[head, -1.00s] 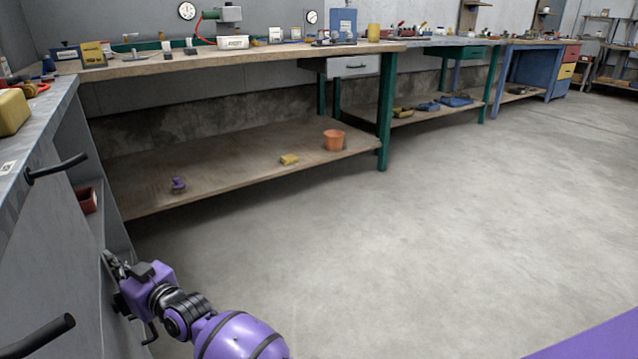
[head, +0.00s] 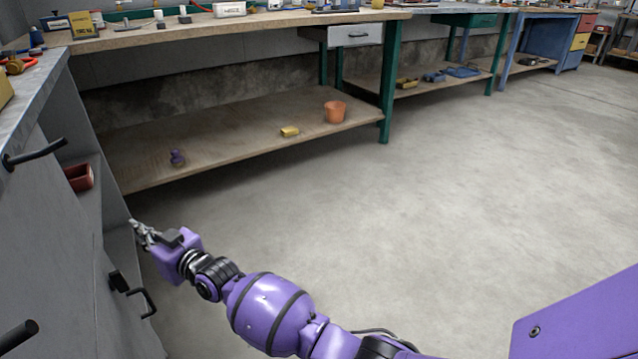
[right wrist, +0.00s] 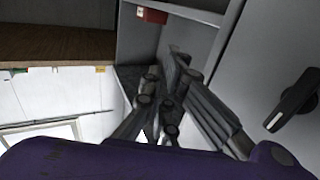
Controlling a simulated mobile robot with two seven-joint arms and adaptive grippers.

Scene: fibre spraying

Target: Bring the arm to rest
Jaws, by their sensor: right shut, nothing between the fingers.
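My right arm reaches in purple from the bottom of the head view toward the left. Its right gripper (head: 140,230) is shut and empty, in front of the open side of the grey cabinet (head: 50,240). In the right wrist view the gripper's fingers (right wrist: 165,105) are dark and close together, with the cabinet's shelf space behind them. I cannot tell from the views whether the fingers touch the cabinet. My left gripper is not in view.
A dark red container (head: 78,177) stands on the cabinet shelf. Black handles (head: 35,153) stick out from the cabinet. A wooden bench (head: 230,28) with a lower shelf holds an orange pot (head: 335,111) and a yellow block (head: 290,131). The concrete floor (head: 430,220) is clear.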

